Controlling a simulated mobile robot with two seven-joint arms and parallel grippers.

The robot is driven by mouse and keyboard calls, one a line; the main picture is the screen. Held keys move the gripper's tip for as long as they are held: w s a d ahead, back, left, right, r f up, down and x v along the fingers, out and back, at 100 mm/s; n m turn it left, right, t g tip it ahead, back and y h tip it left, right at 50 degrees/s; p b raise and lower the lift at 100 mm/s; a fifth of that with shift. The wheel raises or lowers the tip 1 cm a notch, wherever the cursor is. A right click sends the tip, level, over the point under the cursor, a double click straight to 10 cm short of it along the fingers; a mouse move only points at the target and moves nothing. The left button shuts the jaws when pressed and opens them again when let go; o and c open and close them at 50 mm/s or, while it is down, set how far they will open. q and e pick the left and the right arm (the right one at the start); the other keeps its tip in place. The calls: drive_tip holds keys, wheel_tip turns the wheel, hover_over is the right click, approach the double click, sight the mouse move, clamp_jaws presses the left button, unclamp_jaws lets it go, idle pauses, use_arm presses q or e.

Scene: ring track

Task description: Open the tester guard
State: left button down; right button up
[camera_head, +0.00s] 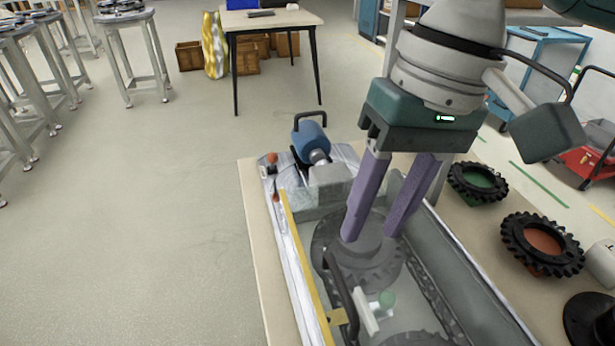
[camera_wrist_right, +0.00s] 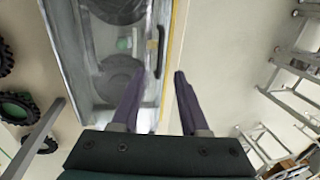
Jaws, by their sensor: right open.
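The tester (camera_head: 283,235) is a long pale box on the table in front of me, with dark wheels inside. Its clear guard appears to lie flat over the box, closed. The guard has a yellow edge strip (camera_head: 305,268) and a black bar handle (camera_head: 341,297); the handle also shows in the right wrist view (camera_wrist_right: 152,57). My right gripper (camera_head: 371,234) is open and empty, with purple fingers pointing down above the guard, farther back than the handle. In the right wrist view its fingertips (camera_wrist_right: 160,78) straddle the line of the yellow edge. My left gripper is not in view.
A blue motor (camera_head: 309,140) with a black handle stands at the tester's far end. Tyres with a green hub (camera_head: 478,181) and a red hub (camera_head: 543,242) lie on the table at right. The floor at left is clear up to the stools (camera_head: 135,55).

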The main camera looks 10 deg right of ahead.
sight(344, 286)
drive_tip(key=f, duration=0.3)
drive_tip(key=a+f, duration=0.1)
drive_tip(key=f, duration=0.2)
drive_tip(key=a+f+b, duration=0.1)
drive_tip(key=f, duration=0.2)
drive_tip(key=shift+s+f, duration=0.1)
drive_tip(key=shift+f, duration=0.1)
drive_tip(key=shift+c, duration=0.2)
clamp_jaws()
drive_tip(key=shift+r, duration=0.1)
idle(0.8)
